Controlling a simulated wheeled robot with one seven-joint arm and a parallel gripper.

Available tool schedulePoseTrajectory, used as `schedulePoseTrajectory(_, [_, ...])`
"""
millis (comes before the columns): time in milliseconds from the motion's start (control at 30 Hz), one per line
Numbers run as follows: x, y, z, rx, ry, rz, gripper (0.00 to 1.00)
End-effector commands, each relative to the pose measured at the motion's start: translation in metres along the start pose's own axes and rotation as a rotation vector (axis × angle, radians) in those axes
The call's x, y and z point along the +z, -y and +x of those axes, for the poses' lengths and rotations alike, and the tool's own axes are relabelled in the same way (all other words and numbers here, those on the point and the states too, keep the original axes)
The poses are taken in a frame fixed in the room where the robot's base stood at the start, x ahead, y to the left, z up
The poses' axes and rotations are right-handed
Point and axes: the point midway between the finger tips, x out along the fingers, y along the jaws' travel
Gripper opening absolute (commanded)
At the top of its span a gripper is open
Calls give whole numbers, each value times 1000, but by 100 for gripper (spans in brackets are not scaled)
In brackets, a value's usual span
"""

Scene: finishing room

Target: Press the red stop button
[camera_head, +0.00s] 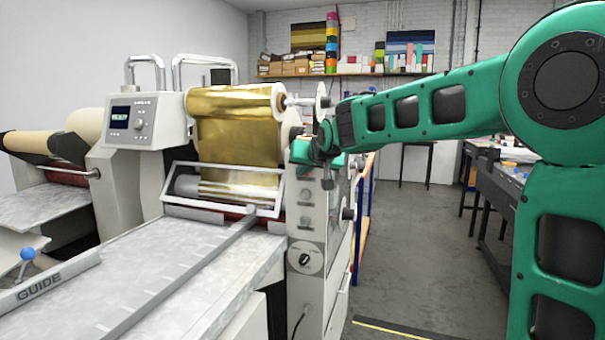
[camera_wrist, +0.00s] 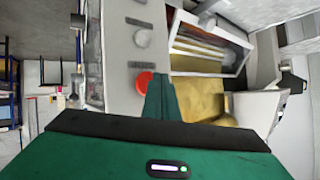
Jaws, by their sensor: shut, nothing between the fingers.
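The red stop button (camera_wrist: 144,80) is a round red knob on the grey side panel of the foil machine, seen in the wrist view. My gripper (camera_wrist: 163,80) is shut and empty. Its green fingertips overlap the right edge of the button in that view. I cannot tell whether they touch it. In the head view my gripper (camera_head: 300,152) is at the upper part of the machine's end panel (camera_head: 307,232). The button does not show there; my gripper and wrist cover that part of the panel.
A gold foil roll (camera_head: 240,125) and a metal guard frame (camera_head: 222,190) sit left of my gripper. A control box (camera_head: 146,120) stands farther left. The feed table (camera_head: 150,270) fills the lower left. Open floor (camera_head: 405,240) lies to the right, before a dark workbench (camera_head: 500,180).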

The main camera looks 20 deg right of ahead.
Motion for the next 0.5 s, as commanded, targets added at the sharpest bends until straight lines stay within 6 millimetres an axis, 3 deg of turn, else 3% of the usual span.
schedulePoseTrajectory(267, [0, 0, 0, 0, 0, 0, 0])
schedulePoseTrajectory(500, [9, 9, -12, -1, 0, 0, 0])
